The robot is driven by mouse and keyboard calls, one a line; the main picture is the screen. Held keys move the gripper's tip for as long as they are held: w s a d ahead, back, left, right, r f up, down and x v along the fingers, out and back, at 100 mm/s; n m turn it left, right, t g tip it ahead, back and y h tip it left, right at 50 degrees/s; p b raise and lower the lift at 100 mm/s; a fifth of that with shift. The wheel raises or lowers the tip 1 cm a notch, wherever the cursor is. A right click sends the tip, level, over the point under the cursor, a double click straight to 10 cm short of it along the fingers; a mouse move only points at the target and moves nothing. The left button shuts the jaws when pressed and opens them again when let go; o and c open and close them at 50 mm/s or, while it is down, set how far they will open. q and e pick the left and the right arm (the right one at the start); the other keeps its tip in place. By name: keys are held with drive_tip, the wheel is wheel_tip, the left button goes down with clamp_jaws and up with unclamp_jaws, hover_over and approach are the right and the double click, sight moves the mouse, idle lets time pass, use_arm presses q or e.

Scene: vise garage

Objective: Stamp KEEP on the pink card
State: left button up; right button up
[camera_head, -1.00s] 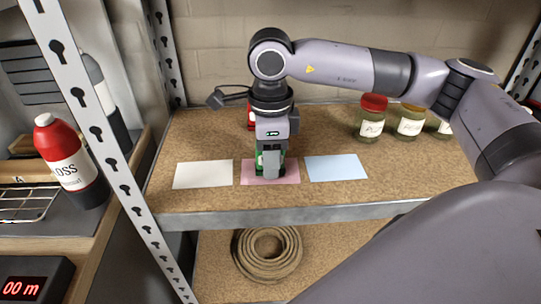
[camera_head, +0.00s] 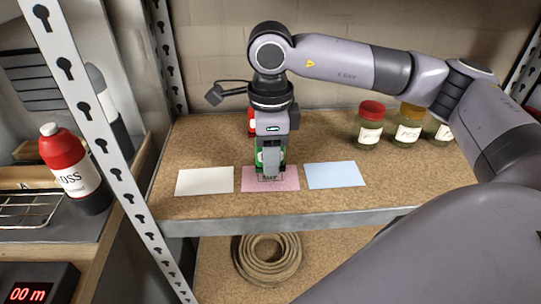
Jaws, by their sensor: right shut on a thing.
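The pink card (camera_head: 288,184) lies flat on the cork shelf between a white card (camera_head: 205,181) and a light blue card (camera_head: 335,175). My right gripper (camera_head: 270,160) points down over the pink card, shut on a green stamp (camera_head: 258,160). The fingers hide much of the stamp, and its lower end is just above the card's surface. Small dark marks like a short print show on the pink card below the stamp, too small to read surely. My left gripper is not in view.
A red object (camera_head: 251,122) stands behind my gripper, mostly hidden. Jars with red (camera_head: 370,125) and yellow (camera_head: 408,126) lids stand at the back right. A metal upright (camera_head: 105,140) bounds the shelf's left side. A coiled hose (camera_head: 267,262) lies on the shelf below.

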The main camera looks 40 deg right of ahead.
drive_tip(key=shift+r+p, duration=1.1)
drive_tip(key=shift+r, duration=1.05)
